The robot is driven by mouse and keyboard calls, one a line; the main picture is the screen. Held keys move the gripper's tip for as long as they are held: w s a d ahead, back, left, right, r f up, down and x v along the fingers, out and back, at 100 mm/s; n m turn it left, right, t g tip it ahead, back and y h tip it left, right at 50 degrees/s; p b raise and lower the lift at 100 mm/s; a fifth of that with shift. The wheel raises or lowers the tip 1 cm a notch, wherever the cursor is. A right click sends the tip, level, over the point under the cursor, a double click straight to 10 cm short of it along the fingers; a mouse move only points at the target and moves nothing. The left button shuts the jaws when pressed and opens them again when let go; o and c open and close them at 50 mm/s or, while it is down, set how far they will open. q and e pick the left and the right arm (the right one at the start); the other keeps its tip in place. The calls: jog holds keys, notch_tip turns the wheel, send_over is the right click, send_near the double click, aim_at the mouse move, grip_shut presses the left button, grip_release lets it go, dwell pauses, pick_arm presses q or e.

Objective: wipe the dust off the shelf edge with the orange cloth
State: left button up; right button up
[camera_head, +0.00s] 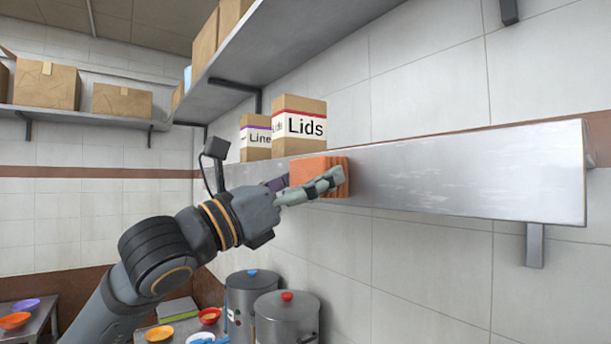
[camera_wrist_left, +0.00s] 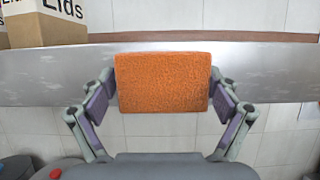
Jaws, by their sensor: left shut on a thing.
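My left gripper (camera_head: 312,186) is shut on the orange cloth (camera_head: 337,177), a thick folded block. In the left wrist view the cloth (camera_wrist_left: 163,83) sits between the two fingers of the gripper (camera_wrist_left: 162,105). The cloth is up against the front face of the metal shelf edge (camera_head: 470,175); whether it presses on it I cannot tell. Pale dusty smears show on the shelf edge to the right of the cloth, and on both sides of it in the left wrist view (camera_wrist_left: 265,75). My right gripper is not in view.
A box marked Lids (camera_head: 299,127) and a box marked Line (camera_head: 256,138) stand on the shelf near the cloth. An upper shelf (camera_head: 290,45) hangs above. Stockpots (camera_head: 287,318) with coloured knobs stand below. A bracket (camera_head: 535,246) sits under the shelf's right end.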

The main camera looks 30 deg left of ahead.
pick_arm(q)
jog(key=shift+s+d+r+p, duration=0.15)
jog(key=shift+s+d+p, duration=0.05)
jog(key=shift+d+p, duration=0.4)
jog(key=shift+s+d+r+p, duration=0.1)
jog(key=shift+s+d+p, duration=0.1)
jog(key=shift+d+p, duration=0.35)
jog(key=shift+s+d, duration=0.1)
jog(key=shift+d, duration=0.2)
jog(key=shift+s+d+f, duration=0.15)
jog(key=shift+d+f, duration=0.05)
jog(key=shift+d, duration=0.1)
jog(key=shift+a, duration=0.1)
